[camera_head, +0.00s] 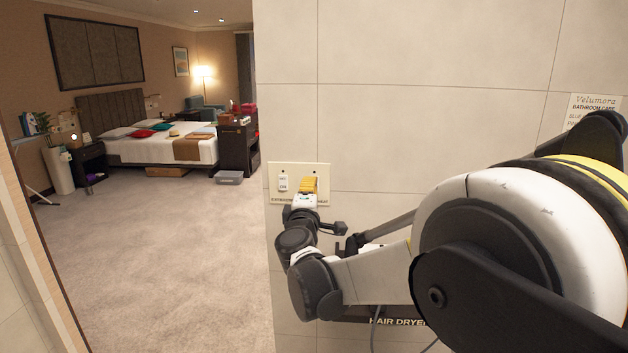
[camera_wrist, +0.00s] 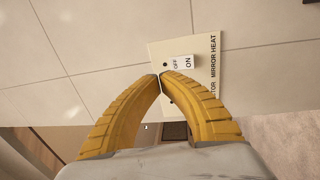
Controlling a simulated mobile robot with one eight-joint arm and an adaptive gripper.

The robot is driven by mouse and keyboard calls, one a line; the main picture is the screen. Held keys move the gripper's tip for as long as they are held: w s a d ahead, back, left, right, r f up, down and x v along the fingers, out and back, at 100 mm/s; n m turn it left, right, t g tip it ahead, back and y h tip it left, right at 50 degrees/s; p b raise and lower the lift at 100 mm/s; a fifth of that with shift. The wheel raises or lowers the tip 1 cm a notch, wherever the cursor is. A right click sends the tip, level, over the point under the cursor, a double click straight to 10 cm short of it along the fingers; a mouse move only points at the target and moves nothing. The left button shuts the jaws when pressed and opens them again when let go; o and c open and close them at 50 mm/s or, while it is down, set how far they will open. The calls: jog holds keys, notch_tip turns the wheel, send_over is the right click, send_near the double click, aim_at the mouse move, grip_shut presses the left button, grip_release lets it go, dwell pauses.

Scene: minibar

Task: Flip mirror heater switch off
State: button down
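A cream switch panel (camera_head: 324,170) is on the tiled wall. In the wrist view the panel (camera_wrist: 205,45) appears turned sideways, with a white rocker switch (camera_wrist: 182,63) marked OFF and ON beside the words MIRROR HEAT. I cannot tell surely which way it is pressed. My gripper (camera_head: 309,182) is in front of the panel's right half in the head view and hides what is there. In the wrist view my gripper's (camera_wrist: 159,75) yellow fingertips meet, empty, close beside the OFF end of the switch; contact is unclear.
A second white switch (camera_head: 283,182) is on the panel's left half. A holder labelled HAIR DRYER (camera_head: 398,322) is on the wall below, partly behind my arm. A paper sign (camera_head: 594,106) is at the right. The carpet (camera_head: 190,260) left of the wall is clear.

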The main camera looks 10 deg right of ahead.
jog(key=p+v, duration=0.1)
jog(key=v, duration=0.5)
jog(key=shift+s+a+r+p, duration=0.3)
jog(key=shift+s+r, duration=0.05)
jog(key=shift+r, duration=0.3)
jog(key=s+d+f+m+g+h, duration=0.1)
jog(key=s+d+f+m+g, duration=0.25)
jog(key=s+d, duration=0.2)
jog(key=s+d+f+m+g, duration=0.2)
jog(key=s+d+m+g, duration=0.1)
jog(key=s+d+m, duration=0.3)
jog(key=s+a+f+m+g+y, duration=0.2)
jog(key=s+f, duration=0.3)
jog(key=s, duration=0.5)
jog(key=s+a+f+m+g+y, duration=0.2)
jog(key=s+a+f+m+y, duration=0.1)
jog(key=s, duration=0.8)
notch_tip(320, 180, down, 3)
jog(key=shift+a+r+g+y+b, duration=0.15)
jog(key=shift+a+g+y+b, duration=0.2)
jog(key=shift+a+y, duration=0.65)
jog(key=shift+a, duration=0.1)
